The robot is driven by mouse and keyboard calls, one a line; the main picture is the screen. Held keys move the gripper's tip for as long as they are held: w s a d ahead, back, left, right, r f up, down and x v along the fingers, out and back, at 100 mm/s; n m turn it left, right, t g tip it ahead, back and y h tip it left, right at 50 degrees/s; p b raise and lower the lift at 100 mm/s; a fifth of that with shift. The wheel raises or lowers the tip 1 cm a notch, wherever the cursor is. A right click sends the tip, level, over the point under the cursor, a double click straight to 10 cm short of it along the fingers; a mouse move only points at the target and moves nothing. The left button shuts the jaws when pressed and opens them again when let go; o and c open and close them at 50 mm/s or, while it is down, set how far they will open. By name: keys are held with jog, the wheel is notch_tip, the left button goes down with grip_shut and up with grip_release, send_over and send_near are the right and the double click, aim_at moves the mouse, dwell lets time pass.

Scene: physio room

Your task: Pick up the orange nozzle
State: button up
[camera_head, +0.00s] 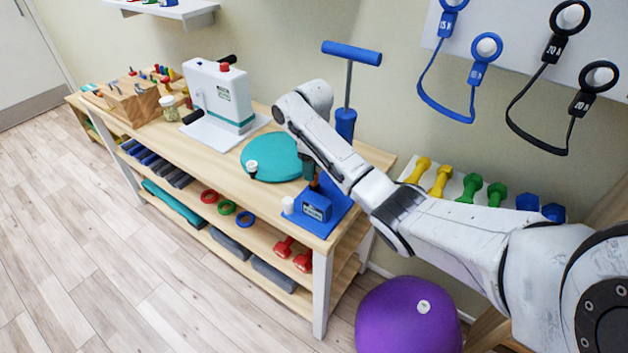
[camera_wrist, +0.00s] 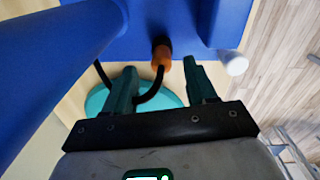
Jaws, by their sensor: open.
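The orange nozzle (camera_wrist: 162,54) shows in the wrist view just ahead of my gripper (camera_wrist: 161,74), roughly centred between its two fingertips. The jaws are apart, and I see no clear contact with the nozzle. A black part sits at the nozzle's far end, and a black hose curves near it. In the head view, my gripper (camera_head: 312,176) hangs above the blue box (camera_head: 317,207) on the bench's near right end. The nozzle is mostly hidden there by the gripper and arm.
A pump with a blue T-handle (camera_head: 352,53) stands behind my gripper. A teal disc (camera_head: 270,157) and a small white cylinder (camera_head: 288,205) are close by on the bench. A white machine (camera_head: 218,95) stands farther left. A purple ball (camera_head: 408,318) is on the floor.

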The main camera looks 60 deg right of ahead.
jog(key=shift+f, duration=1.95)
jog(key=shift+c, duration=0.3)
grip_shut()
jog(key=shift+r, duration=0.1)
